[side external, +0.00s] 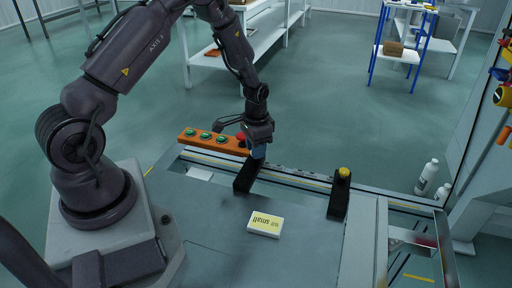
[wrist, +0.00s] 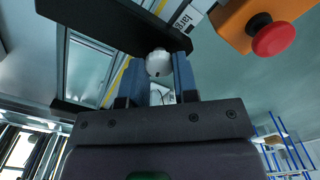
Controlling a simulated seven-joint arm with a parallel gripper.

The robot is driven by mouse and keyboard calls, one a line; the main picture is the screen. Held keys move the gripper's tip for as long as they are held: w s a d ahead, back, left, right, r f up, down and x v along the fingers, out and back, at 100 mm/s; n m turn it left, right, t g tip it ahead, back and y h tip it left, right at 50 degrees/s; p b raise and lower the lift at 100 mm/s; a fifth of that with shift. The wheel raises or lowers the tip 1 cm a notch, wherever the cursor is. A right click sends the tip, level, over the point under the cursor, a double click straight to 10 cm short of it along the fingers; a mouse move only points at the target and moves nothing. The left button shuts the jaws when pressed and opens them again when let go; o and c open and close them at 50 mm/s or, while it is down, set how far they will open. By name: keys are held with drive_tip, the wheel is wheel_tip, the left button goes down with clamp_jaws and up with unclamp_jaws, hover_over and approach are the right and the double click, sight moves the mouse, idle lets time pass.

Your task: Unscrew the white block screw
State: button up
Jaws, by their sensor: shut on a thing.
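The white block screw (wrist: 158,63) is a round white knob on a black block (wrist: 95,20), seen in the wrist view. My gripper (wrist: 156,78) has its two blue-grey fingers on either side of the knob and is shut on it. In the side external view my gripper (side external: 257,152) points down at the far end of the same black block (side external: 245,180). The knob is hidden there behind the fingers. Whether its thread is engaged cannot be seen.
A second black block (side external: 338,198) with a yellow screw (side external: 343,172) is to the right. A white-and-yellow box (side external: 265,224) lies on the clear table front.

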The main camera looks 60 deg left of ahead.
drive_tip(key=n, duration=0.4)
drive_tip(key=shift+n, duration=0.4)
drive_tip(key=n, duration=0.9)
drive_tip(key=shift+a, duration=0.1)
drive_tip(key=shift+n, duration=1.7)
drive_tip(key=shift+s, duration=0.1)
drive_tip(key=o, duration=0.9)
